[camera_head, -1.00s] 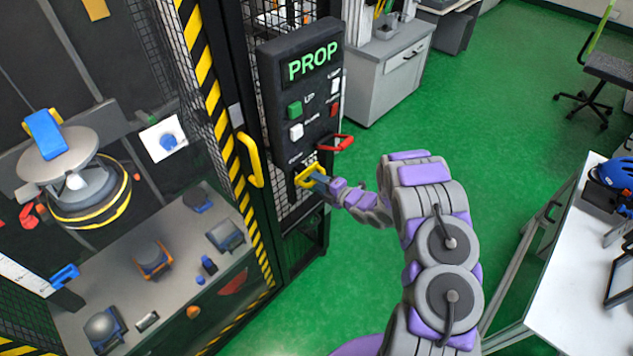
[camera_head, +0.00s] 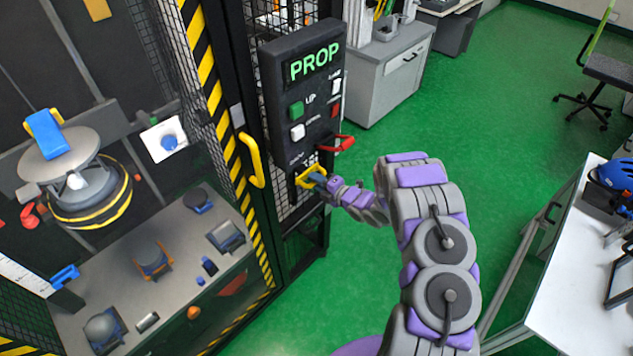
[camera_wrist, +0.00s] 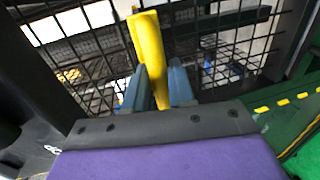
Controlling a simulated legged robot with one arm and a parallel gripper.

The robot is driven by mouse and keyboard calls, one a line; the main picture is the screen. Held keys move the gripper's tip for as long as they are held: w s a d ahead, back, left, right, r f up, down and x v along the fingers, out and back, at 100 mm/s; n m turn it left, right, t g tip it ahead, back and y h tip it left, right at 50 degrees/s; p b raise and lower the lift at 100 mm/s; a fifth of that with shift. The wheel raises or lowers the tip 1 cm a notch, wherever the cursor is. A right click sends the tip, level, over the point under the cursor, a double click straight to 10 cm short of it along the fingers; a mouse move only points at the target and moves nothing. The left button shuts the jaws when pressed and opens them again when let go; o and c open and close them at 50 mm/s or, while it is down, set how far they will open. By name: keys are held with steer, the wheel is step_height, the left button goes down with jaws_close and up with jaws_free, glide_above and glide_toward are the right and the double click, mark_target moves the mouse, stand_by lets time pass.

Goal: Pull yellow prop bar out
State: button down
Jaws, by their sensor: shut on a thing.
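The yellow prop bar (camera_head: 310,176) is a small yellow handle at the lower end of the black control panel (camera_head: 300,100). The panel's display reads PROP in green. My gripper (camera_head: 318,180) is at the bar, with its blue-grey fingers on it. In the wrist view the bar (camera_wrist: 148,50) stands as a yellow upright piece between my two fingers (camera_wrist: 160,88), which are shut on it. The part of the bar low between the fingers is partly hidden by them.
A red handle (camera_head: 337,144) sticks out just above my gripper. A yellow door handle (camera_head: 251,160) is to the left on the striped cage frame. Black mesh (camera_wrist: 240,45) lies behind the bar. Green floor (camera_head: 500,90) is open to the right; a white table (camera_head: 590,290) stands at lower right.

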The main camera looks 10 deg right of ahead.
steer(key=shift+s+a+f, duration=0.15)
steer(key=shift+s+f, duration=0.05)
steer(key=shift+f, duration=0.05)
steer(key=f+b+v, duration=0.1)
steer(key=b+v, duration=0.2)
steer(key=v, duration=0.3)
steer(key=shift+s+f+b, duration=0.25)
steer(key=shift+s+b, duration=0.05)
steer(key=shift+b, duration=0.05)
steer(key=c, duration=1.1)
jaws_free()
steer(key=shift+r, duration=0.2)
steer(key=shift+d, duration=0.2)
